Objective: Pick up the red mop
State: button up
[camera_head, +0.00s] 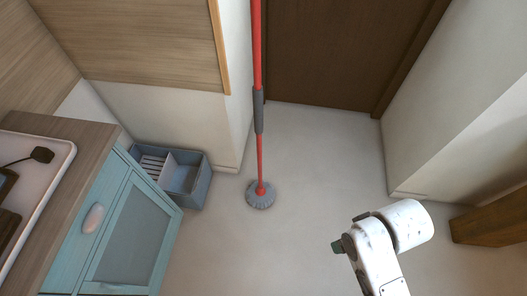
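The red mop (259,150) stands nearly upright on the pale floor in the head view. It has a long thin red pole, a dark grey grip sleeve partway up, and a round grey fringed head resting on the floor. The top of the pole is cut off by the frame's upper edge. Part of my white arm shows at the lower right, well apart from the mop. I cannot make out my gripper's fingers in this view. Nothing is seen holding the mop.
A grey divided crate (190,196) sits on the floor left of the mop. A light blue cabinet (110,225) with a wooden top stands at the left. A brown door (345,50) is behind. A wooden piece (490,222) juts in at right. The middle floor is clear.

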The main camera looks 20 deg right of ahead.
aim_at(260, 194)
jog(key=i+l+u, duration=0.15)
jog(key=l, duration=0.2)
jog(key=i+l+u, duration=0.35)
jog(key=l, duration=0.4)
jog(key=i+l+u, duration=0.15)
jog(key=l, duration=0.2)
jog(key=i+l+u, duration=0.15)
jog(key=l, duration=0.3)
